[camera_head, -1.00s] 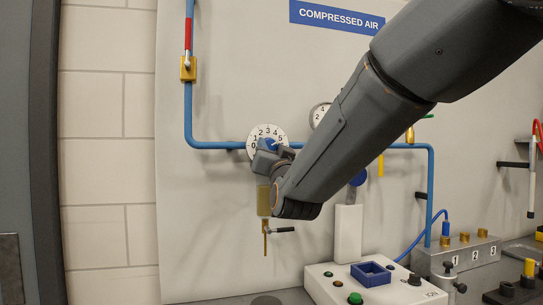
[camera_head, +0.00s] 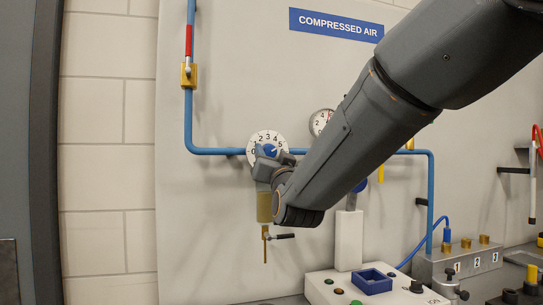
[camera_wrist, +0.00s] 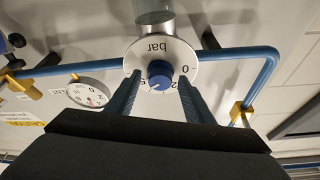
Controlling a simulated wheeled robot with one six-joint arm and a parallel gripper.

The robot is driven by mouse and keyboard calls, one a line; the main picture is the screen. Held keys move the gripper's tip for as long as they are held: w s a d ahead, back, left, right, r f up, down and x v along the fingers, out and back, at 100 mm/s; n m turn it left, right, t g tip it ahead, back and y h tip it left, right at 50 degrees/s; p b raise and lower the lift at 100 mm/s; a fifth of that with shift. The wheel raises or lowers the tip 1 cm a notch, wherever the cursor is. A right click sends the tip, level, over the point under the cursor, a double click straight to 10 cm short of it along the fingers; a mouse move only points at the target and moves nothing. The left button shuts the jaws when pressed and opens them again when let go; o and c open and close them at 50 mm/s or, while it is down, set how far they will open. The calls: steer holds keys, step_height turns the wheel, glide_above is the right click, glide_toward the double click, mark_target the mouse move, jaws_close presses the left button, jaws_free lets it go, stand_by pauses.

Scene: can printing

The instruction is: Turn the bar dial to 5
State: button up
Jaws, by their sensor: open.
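The bar dial (camera_head: 268,138) is a round white plate with black numbers on the back panel, with a blue knob (camera_head: 270,150) at its centre. In the wrist view the dial (camera_wrist: 152,48) appears upside down, and its knob (camera_wrist: 160,72) shows a small pale mark towards the lower left. I cannot tell exactly which number it points to. My gripper (camera_wrist: 160,80) is open, its two dark fingers on either side of the knob in the picture. I cannot tell whether they touch it. In the head view my gripper (camera_head: 268,160) is just below the knob, covering the dial's lower part.
A blue pipe (camera_head: 215,151) runs behind the dial. A yellowish cylinder (camera_head: 264,207) and small tap (camera_head: 280,236) hang below. A gauge (camera_head: 320,121) is to the right, partly behind my arm. A white control box (camera_head: 325,279) stands lower right.

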steer(key=b+v, duration=0.2)
steer(key=v, duration=0.5)
steer(key=shift+s, duration=0.2)
steer(key=shift+d, duration=0.1)
